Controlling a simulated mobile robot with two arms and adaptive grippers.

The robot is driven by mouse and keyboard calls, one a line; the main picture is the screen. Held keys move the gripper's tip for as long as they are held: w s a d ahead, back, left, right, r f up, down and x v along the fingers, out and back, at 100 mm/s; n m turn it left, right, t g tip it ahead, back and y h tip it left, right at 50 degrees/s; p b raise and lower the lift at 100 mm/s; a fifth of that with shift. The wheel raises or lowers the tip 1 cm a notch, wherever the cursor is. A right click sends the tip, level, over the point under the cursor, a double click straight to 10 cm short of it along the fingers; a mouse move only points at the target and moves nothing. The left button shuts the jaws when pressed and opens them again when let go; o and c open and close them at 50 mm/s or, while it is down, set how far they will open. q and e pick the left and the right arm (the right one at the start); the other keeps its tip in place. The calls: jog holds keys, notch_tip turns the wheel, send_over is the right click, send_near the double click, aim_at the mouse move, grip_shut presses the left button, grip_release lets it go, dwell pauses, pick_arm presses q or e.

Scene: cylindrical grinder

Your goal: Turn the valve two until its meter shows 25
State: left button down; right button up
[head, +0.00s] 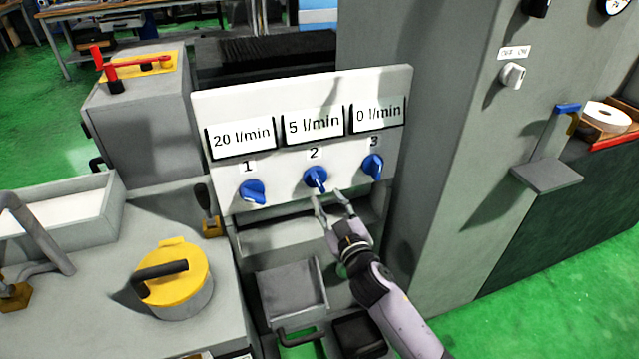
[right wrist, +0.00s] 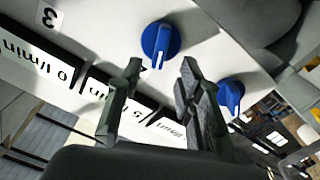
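The white panel (head: 225,105) carries three meters above three blue valves. Valve two (head: 315,178) is the middle blue knob, and its meter (head: 313,125) reads 5 l/min. My right gripper (head: 329,197) is open just below and in front of valve two. In the right wrist view, valve two (right wrist: 160,40) lies beyond the gap between the open fingertips (right wrist: 161,68), with nothing held. Valve one (right wrist: 231,92) shows to the right there. The meter for valve two is partly hidden by a finger in that view. My left gripper is not in view.
Valve one (head: 252,192) reads 20 l/min and valve three (head: 373,166) reads 0 l/min; both flank valve two. A grey cabinet (head: 440,150) stands to the right. A yellow-lidded pot (head: 178,270) is on the left surface. A tray (head: 290,285) lies below the panel.

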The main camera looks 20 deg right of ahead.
aim_at(319, 186)
jog(key=w, duration=0.7)
jog(key=shift+w+a, duration=0.1)
jog(key=shift+a, duration=0.1)
jog(key=shift+c, duration=0.4)
grip_shut()
